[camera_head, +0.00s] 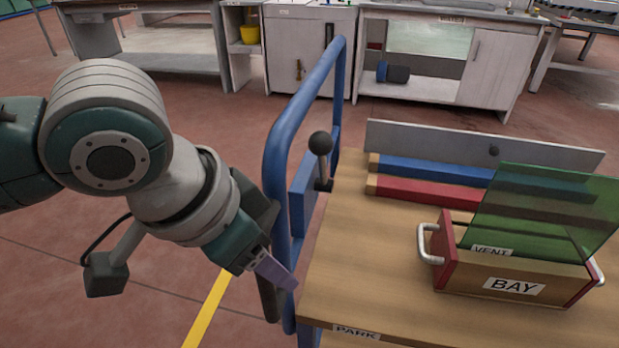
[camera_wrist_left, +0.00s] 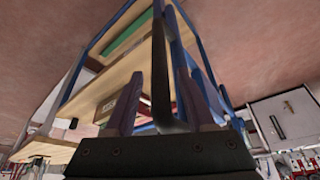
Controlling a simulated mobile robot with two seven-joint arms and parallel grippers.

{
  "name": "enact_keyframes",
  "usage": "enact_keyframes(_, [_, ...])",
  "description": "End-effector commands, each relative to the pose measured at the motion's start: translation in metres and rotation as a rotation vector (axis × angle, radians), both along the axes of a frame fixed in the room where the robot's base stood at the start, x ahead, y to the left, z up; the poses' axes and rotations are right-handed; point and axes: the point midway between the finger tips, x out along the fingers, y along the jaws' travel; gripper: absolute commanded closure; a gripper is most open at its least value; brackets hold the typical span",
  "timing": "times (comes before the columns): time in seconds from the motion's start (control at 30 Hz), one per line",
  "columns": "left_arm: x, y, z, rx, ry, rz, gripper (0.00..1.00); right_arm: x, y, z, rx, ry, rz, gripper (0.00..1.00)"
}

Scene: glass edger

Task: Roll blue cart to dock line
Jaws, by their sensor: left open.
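The blue cart has a wooden top (camera_head: 335,250) with a "PARK" label on its near edge. Its blue tubular push rail (camera_head: 275,150) rises along the left side. A black-knobbed lever (camera_head: 320,145) stands inside the rail. My left gripper (camera_head: 282,283) is at the near lower end of the rail. In the left wrist view my left gripper (camera_wrist_left: 167,85) is open, with a dark bar (camera_wrist_left: 160,60) between its purple fingers. I cannot tell whether they touch it. A yellow floor line (camera_head: 207,310) runs left of the cart. My right gripper is out of view.
On the cart are a wooden "BAY" box (camera_head: 480,282) holding green glass, and blue and red strips (camera_head: 430,168) before a grey panel. White cabinets (camera_head: 480,70) and workbenches stand at the back. The reddish floor (camera_head: 220,120) between is clear.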

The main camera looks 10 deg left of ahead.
Motion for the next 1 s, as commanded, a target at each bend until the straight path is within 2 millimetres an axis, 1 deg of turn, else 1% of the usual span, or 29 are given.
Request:
enact_keyframes(0.03, [0.0021,-0.0018,-0.0075,0.000,0.000,0.000,0.45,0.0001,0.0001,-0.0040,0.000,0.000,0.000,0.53])
enact_keyframes(0.13, [0.0049,-0.0035,-0.0140,0.000,-0.001,0.001,0.45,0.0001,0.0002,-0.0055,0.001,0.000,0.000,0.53])
enact_keyframes(0.47, [0.0059,-0.0042,-0.0163,0.000,-0.002,-0.001,0.47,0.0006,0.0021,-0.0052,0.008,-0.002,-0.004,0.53])
enact_keyframes(0.93, [0.0057,-0.0040,-0.0163,0.000,-0.001,0.000,0.99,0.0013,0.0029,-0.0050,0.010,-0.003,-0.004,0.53])
enact_keyframes(1.0, [0.0057,-0.0040,-0.0163,0.000,-0.001,0.000,1.00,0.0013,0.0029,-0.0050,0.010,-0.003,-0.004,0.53])
